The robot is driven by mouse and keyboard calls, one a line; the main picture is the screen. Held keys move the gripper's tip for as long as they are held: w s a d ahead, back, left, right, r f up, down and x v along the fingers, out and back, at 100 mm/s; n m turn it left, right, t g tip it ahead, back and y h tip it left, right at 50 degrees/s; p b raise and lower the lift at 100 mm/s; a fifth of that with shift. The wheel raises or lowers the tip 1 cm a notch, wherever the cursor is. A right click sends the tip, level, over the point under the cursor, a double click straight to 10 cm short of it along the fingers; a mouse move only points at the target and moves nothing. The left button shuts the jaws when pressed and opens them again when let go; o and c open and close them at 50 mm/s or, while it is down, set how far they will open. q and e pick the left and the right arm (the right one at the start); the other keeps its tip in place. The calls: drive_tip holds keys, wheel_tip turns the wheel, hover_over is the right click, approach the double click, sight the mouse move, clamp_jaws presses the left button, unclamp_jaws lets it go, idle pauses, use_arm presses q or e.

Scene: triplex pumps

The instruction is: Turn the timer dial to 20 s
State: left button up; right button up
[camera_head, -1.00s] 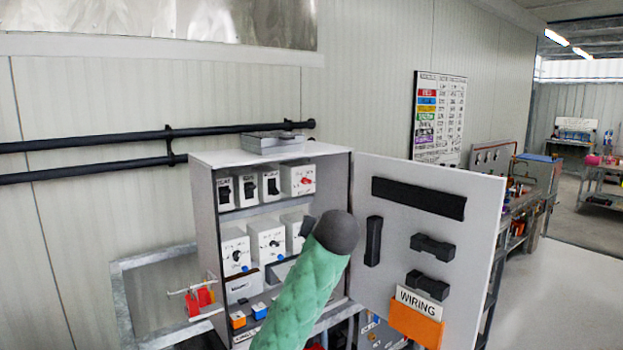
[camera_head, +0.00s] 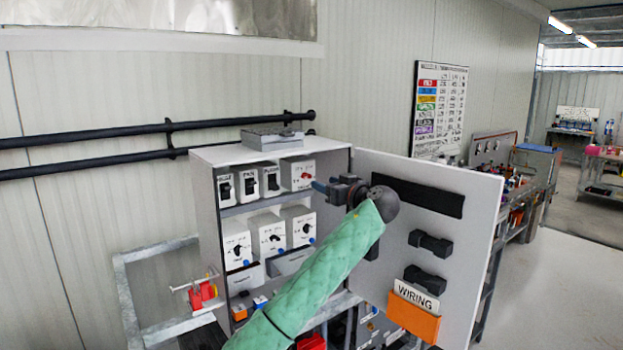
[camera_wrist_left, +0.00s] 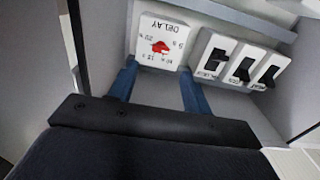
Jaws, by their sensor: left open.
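The timer dial is a red knob (camera_head: 306,176) on a white module (camera_head: 297,170) at the right end of the cabinet's top row. In the left wrist view the red knob (camera_wrist_left: 160,46) sits under the inverted word DELAY, with time marks around it. Where its pointer stands is too small to tell. My left gripper (camera_head: 318,186) is just right of the module, at the cabinet's open front. In the left wrist view its two blue fingers (camera_wrist_left: 158,70) are apart and empty, pointing toward the module. I see no contact with the knob. My right gripper is out of view.
Several black switches (camera_head: 248,183) stand left of the dial, with white dial modules (camera_head: 267,234) on the shelf below. The open cabinet door (camera_head: 470,240), with black holders and an orange WIRING pocket (camera_head: 414,318), stands close right of my arm.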

sight(308, 177)
use_arm(q)
drive_tip(key=p+x, duration=0.3)
drive_tip(key=x, duration=0.2)
drive_tip(key=shift+w+a+r+p, duration=0.15)
drive_tip(key=shift+a+r+p, duration=0.1)
drive_tip(key=shift+p, duration=0.15)
drive_tip(key=shift+w+a+f+p, duration=0.25)
drive_tip(key=shift+w+a+p, duration=0.3)
drive_tip(key=shift+w, duration=0.35)
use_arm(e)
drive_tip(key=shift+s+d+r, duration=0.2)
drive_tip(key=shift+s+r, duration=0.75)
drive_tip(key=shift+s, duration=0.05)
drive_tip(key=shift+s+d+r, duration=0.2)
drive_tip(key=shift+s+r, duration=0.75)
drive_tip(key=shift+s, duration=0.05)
